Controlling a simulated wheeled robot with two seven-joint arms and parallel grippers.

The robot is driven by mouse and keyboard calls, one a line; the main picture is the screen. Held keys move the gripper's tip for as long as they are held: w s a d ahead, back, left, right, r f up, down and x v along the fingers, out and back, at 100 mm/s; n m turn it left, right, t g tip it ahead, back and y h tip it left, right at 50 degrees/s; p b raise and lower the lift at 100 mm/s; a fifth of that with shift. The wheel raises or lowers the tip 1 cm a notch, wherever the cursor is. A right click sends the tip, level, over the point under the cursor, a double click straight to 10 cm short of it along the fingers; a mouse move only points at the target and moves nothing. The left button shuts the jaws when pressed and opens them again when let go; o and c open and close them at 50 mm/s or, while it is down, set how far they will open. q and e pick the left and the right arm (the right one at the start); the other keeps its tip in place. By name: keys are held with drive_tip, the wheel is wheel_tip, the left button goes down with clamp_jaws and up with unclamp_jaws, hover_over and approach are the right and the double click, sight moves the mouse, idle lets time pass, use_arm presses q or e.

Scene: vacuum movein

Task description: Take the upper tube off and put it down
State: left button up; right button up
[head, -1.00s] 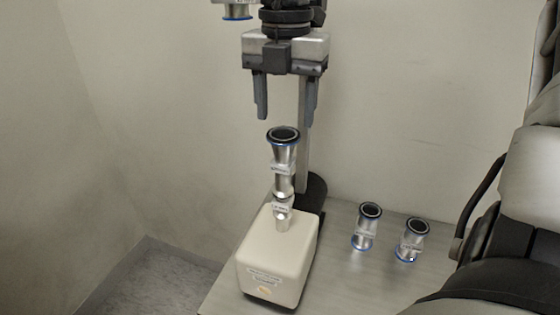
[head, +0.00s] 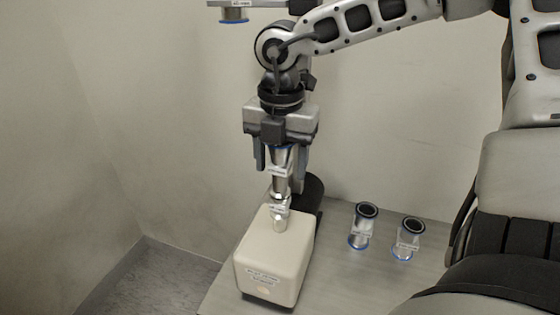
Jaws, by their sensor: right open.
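The upper tube (head: 280,172), silver with a blue ring near its top and a white label, stands upright on a lower silver fitting (head: 279,210). That fitting sits on top of a cream box-shaped pump (head: 272,262). My right gripper (head: 279,168) points straight down over the upper tube. Its two fingers are open, one on each side of the tube's upper part. The tube's top rim is hidden by the gripper. I cannot tell whether the fingers touch the tube. My left gripper is not in view.
Two loose silver tubes with dark open tops, a left one (head: 363,226) and a right one (head: 407,239), stand on the grey table (head: 345,275) right of the pump. Another silver port (head: 234,14) hangs at the top. Bare table lies in front of the tubes.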

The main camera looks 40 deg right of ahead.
drive_tip(key=c, duration=0.7)
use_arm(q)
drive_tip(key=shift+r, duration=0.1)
use_arm(e)
drive_tip(key=shift+c, duration=0.2)
drive_tip(key=shift+r, duration=0.15)
drive_tip(key=shift+r, duration=0.55)
wheel_tip(320, 180, up, 2)
drive_tip(key=shift+s+d+r+b, duration=0.1)
drive_tip(key=shift+d+r+b, duration=0.05)
drive_tip(key=shift+b, duration=0.3)
use_arm(q)
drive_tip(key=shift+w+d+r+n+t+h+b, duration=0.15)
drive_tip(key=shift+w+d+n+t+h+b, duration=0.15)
drive_tip(key=shift+b, duration=0.75)
use_arm(e)
drive_tip(key=s+d+r, duration=0.1)
drive_tip(key=s+d, duration=0.3)
drive_tip(key=s, duration=0.4)
drive_tip(key=s+d+r, duration=0.2)
drive_tip(key=s+d, duration=0.2)
drive_tip(key=s, duration=0.3)
drive_tip(key=shift+s, duration=0.4)
